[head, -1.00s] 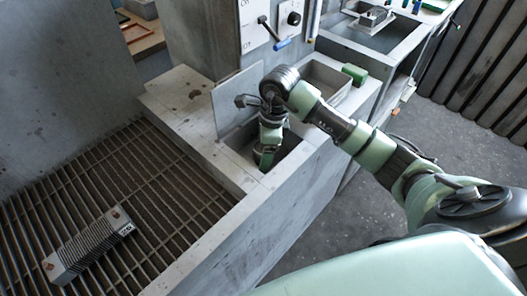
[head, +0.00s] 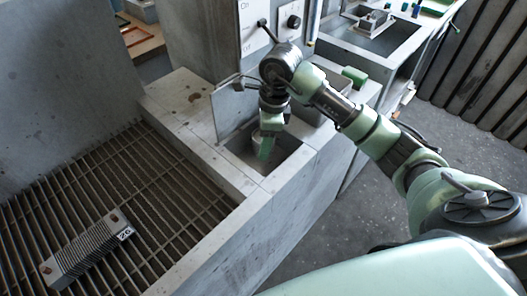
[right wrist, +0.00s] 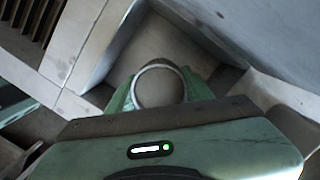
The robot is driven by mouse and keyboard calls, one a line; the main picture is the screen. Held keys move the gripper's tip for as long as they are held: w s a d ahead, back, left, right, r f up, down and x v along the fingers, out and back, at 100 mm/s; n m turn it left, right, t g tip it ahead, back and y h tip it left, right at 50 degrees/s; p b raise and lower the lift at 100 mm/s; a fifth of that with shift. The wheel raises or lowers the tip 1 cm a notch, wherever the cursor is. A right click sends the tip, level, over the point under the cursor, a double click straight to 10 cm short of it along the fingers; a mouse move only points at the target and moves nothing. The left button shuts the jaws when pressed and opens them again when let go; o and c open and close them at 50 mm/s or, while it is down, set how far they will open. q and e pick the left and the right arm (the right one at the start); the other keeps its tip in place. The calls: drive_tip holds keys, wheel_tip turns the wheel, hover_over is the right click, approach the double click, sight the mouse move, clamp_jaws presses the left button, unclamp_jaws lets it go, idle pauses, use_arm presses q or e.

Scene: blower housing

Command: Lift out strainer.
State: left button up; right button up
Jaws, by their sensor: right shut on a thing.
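The strainer (right wrist: 160,86) shows in the right wrist view as a round, pale-rimmed piece between my green fingers. My right gripper (right wrist: 160,92) is shut on it. In the head view my right gripper (head: 266,148) points down into the square well (head: 288,160) in the grey ledge. A small pale part of the strainer (head: 256,137) shows beside the fingers there; the rest is hidden by them. The strainer is over or in the well's mouth; its exact height is hard to tell. My left gripper is not in view.
A thin grey plate (head: 238,103) stands upright at the well's back left edge. A finned block (head: 85,250) lies on the slatted grate (head: 150,215) at left. A control panel with a lever (head: 266,30) is behind my arm. A green block (head: 354,76) sits on the ledge at right.

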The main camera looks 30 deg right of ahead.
wheel_tip(320, 180, up, 14)
drive_tip(key=shift+r, duration=0.25)
